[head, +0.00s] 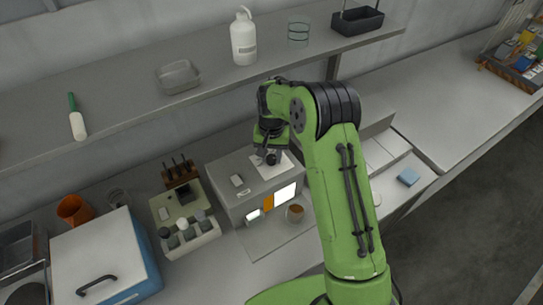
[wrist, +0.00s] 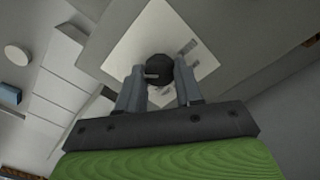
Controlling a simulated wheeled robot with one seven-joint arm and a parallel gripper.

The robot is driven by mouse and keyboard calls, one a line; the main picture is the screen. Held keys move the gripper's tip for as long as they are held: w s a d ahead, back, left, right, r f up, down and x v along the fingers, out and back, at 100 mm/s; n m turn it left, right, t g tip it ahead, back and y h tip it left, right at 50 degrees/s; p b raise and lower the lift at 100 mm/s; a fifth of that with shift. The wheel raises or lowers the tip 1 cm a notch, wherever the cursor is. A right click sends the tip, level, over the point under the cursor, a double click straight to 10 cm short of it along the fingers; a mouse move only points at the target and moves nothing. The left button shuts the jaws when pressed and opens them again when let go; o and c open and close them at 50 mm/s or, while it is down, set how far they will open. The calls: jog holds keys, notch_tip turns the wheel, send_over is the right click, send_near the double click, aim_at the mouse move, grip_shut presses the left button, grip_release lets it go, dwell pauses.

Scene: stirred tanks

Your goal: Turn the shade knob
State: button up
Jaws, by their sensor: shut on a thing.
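The shade knob (wrist: 158,69) is a dark round knob on a pale square plate (wrist: 184,28). In the wrist view it sits between my two gripper fingers, which are shut on it. In the head view my gripper (head: 271,157) reaches down to the top of a grey box-shaped device (head: 225,178), over the pale plate (head: 268,172). The knob is mostly hidden there by my gripper. The device has a lit screen and an orange patch on its front.
A beaker with brown contents (head: 295,213) stands before the device. A tray with several bottles (head: 190,238) and a blue-sided box (head: 105,262) are to the left. A shelf (head: 215,85) with a white bottle (head: 243,38) runs above. A blue block (head: 408,177) lies right.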

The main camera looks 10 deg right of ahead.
aim_at(271, 158)
jog(key=shift+m, duration=0.4)
jog(key=o, duration=1)
jog(key=shift+o, duration=0.2)
notch_tip(271, 158, up, 12)
